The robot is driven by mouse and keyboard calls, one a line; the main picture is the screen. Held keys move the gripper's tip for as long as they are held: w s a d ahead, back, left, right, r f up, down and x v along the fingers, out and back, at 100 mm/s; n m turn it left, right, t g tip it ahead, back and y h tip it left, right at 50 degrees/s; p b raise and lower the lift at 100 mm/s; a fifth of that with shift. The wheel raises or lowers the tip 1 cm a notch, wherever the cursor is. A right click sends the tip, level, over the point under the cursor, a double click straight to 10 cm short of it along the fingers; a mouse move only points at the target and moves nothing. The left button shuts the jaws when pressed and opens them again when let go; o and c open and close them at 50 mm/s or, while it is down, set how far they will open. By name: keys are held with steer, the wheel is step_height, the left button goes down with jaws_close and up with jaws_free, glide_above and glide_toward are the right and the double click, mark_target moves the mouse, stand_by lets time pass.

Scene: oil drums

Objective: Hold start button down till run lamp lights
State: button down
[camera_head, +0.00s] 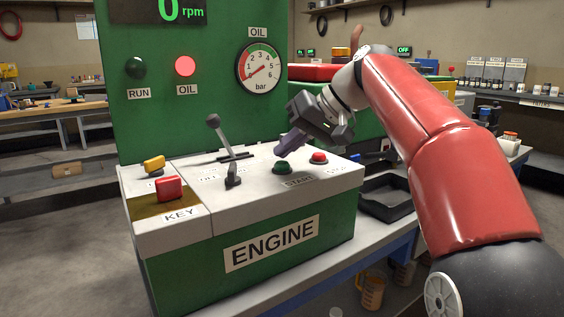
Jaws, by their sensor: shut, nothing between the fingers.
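The green start button (282,167) sits on the white top of the engine box (300,205), above a label reading START. My gripper (281,152) is shut and empty, its fingertips just above and apart from the green button. The run lamp (136,68) on the green panel is dark green and unlit. The oil lamp (185,66) glows red. The rpm display (181,10) shows 0, and the oil gauge (261,68) needle points toward the low end.
A red button (318,158) stands right of the green one. A black lever (222,150), yellow switch (154,164) and red key switch (168,188) are to the left. A black tray (385,199) lies right of the box.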

mark_target(288, 165)
steer(key=shift+f+b, duration=0.35)
steer(key=shift+f, duration=0.15)
steer(key=shift+r, duration=0.15)
stand_by(1.2)
steer(key=shift+r+p, duration=0.8)
steer(key=shift+p, duration=0.25)
steer(key=shift+r, duration=0.1)
step_height(288, 165, up, 2)
steer(key=p, duration=0.2)
steer(key=shift+r+p, duration=0.25)
steer(key=shift+p, duration=0.05)
steer(key=shift+r, duration=1.2)
